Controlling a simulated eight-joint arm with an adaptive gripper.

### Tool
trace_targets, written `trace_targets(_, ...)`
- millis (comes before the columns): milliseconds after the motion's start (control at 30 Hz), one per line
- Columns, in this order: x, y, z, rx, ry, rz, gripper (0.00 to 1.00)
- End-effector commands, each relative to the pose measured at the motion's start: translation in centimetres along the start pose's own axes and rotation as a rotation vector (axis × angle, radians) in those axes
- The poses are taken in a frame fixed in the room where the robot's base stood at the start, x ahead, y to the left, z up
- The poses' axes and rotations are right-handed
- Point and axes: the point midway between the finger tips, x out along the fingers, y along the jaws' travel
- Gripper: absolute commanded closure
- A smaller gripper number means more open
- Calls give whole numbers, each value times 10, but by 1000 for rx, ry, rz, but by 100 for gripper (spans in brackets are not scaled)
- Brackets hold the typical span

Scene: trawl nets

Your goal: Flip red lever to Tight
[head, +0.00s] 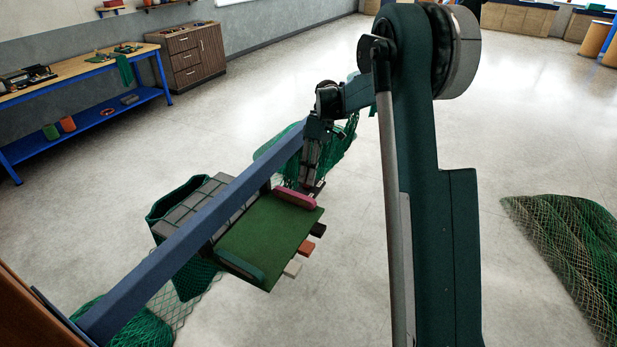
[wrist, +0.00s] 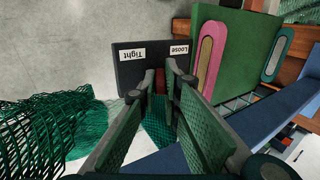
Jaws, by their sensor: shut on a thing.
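The red lever (wrist: 160,80) shows as a small dark red piece between the fingertips of my gripper (wrist: 157,88) in the wrist view. My gripper is shut on it, and the fingers hide most of it. The lever stands at a black panel (wrist: 150,72) with two white labels, Tight (wrist: 132,54) on the left and Loose (wrist: 180,49) on the right. The fingers cover its base, so I cannot tell its exact setting. In the head view my gripper (head: 314,188) reaches down behind the green board; the lever is not discernible there.
A green board (head: 268,238) with a pink bar (head: 295,198) and a dark green bar (head: 240,267) lies close by. A blue beam (head: 200,229) runs diagonally beside it. Green netting (head: 145,327) hangs around the stand. Another net (head: 570,255) lies at right; open floor surrounds.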

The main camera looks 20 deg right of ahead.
Motion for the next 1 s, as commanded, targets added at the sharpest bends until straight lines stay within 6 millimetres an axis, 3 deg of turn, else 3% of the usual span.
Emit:
trace_targets(100, 1, 0, 0, 0, -1, 0, 100)
trace_targets(133, 1, 0, 0, 0, -1, 0, 88)
trace_targets(167, 1, 0, 0, 0, -1, 0, 85)
trace_targets(667, -5, 0, 0, 1, 0, 1, 85)
trace_targets(1000, -44, 0, 0, 1, 0, 0, 85)
